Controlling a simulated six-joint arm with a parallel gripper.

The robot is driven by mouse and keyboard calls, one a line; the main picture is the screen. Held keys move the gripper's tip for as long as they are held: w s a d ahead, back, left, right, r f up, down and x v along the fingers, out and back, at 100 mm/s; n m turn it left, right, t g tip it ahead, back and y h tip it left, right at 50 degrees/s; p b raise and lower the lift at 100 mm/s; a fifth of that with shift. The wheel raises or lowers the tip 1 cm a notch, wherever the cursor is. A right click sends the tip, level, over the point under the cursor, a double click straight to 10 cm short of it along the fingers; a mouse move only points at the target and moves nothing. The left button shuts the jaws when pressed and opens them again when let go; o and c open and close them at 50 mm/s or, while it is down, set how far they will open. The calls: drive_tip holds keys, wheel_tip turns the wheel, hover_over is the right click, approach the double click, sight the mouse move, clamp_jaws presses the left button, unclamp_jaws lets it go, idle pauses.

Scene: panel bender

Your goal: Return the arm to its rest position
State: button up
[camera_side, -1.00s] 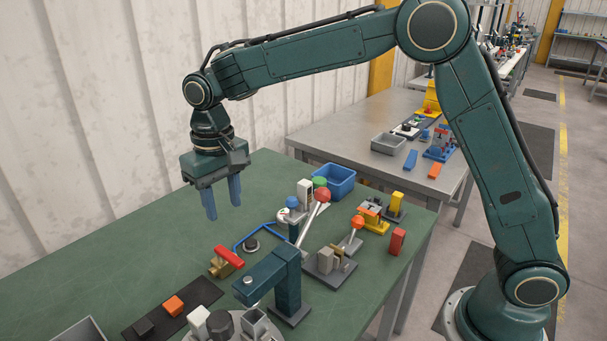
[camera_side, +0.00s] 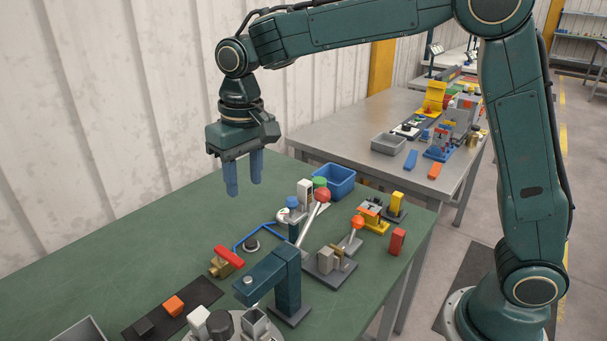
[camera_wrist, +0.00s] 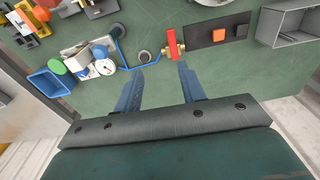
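My gripper (camera_side: 244,174) hangs in the air above the back of the green table (camera_side: 110,240), pointing down. Its two blue fingers are apart with nothing between them. In the wrist view the fingers (camera_wrist: 158,88) are also spread, with bare green table between and beyond them. My arm reaches in from the right, raised clear of everything on the table.
Below stand a red-handled valve (camera_side: 228,256) with a blue pipe, a red-knobbed lever (camera_side: 322,195), a blue bin (camera_side: 334,181), a teal press-like stand (camera_side: 287,280) and a dark mat with an orange block (camera_side: 173,306). A corrugated wall (camera_side: 60,120) rises behind.

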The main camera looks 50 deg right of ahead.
drive_tip(key=s+d+r, duration=0.2)
drive_tip(key=s, duration=0.2)
drive_tip(key=s+d+r+t, duration=0.1)
drive_tip(key=s+d+r, duration=0.1)
drive_tip(key=s+d, duration=0.1)
drive_tip(key=s+d+r+t, duration=0.1)
drive_tip(key=s+d+r, duration=0.1)
drive_tip(key=s, duration=0.3)
drive_tip(key=shift+d, duration=0.7)
drive_tip(key=s+d+f+t, duration=0.1)
drive_tip(key=s+d, duration=0.1)
drive_tip(key=s, duration=0.5)
drive_tip(key=s+d+f+t, duration=0.1)
drive_tip(key=s+d+f, duration=0.1)
drive_tip(key=s, duration=0.5)
drive_tip(key=shift+s+d+t, duration=0.25)
drive_tip(key=shift+d+t, duration=0.15)
drive_tip(key=shift+d, duration=0.15)
drive_tip(key=shift+f, duration=0.1)
